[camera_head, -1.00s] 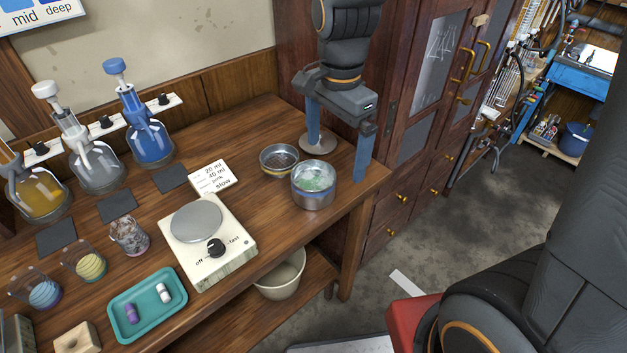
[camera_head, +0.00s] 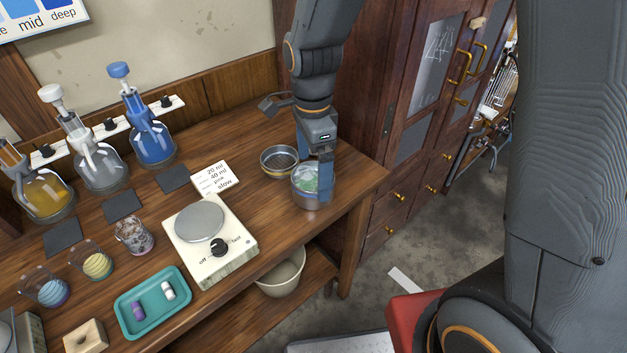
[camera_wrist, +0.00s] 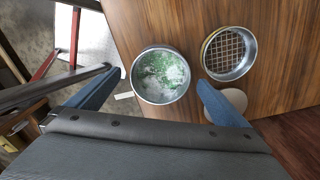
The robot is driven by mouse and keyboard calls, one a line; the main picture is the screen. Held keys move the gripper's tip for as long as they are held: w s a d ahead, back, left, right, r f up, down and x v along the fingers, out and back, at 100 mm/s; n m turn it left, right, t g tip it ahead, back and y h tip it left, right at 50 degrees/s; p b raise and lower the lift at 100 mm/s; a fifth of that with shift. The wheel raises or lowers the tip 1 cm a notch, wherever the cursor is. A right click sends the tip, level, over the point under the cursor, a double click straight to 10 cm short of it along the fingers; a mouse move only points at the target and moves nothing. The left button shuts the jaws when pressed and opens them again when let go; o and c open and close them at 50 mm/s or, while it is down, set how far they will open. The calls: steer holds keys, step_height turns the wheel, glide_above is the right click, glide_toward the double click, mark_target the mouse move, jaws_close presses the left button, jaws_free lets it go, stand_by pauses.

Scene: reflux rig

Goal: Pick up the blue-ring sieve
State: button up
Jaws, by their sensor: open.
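A round metal vessel (camera_head: 313,201) with green and white pieces in it stands near the right end of the bench; it also shows in the wrist view (camera_wrist: 160,97). Just behind it is a round metal sieve (camera_head: 274,173) with a brass-coloured mesh, seen empty in the wrist view (camera_wrist: 229,52). I cannot make out a clear blue ring on either one. My gripper (camera_head: 313,168) points down over the filled vessel, open and holding nothing. In the wrist view its two blue fingers (camera_wrist: 155,82) appear on either side of that vessel. One finger hides part of the vessel in the head view.
A hot plate (camera_head: 208,240) and a written card (camera_head: 215,177) lie left of the vessels. A teal tray (camera_head: 153,322), several glasses and flasks are farther left. A dark wooden cabinet (camera_head: 405,130) stands close on the right. A pale bucket (camera_head: 281,273) sits on the lower shelf.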

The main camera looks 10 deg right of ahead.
steer(key=shift+f, duration=0.45)
steer(key=c, duration=1.2)
steer(key=shift+r, duration=0.1)
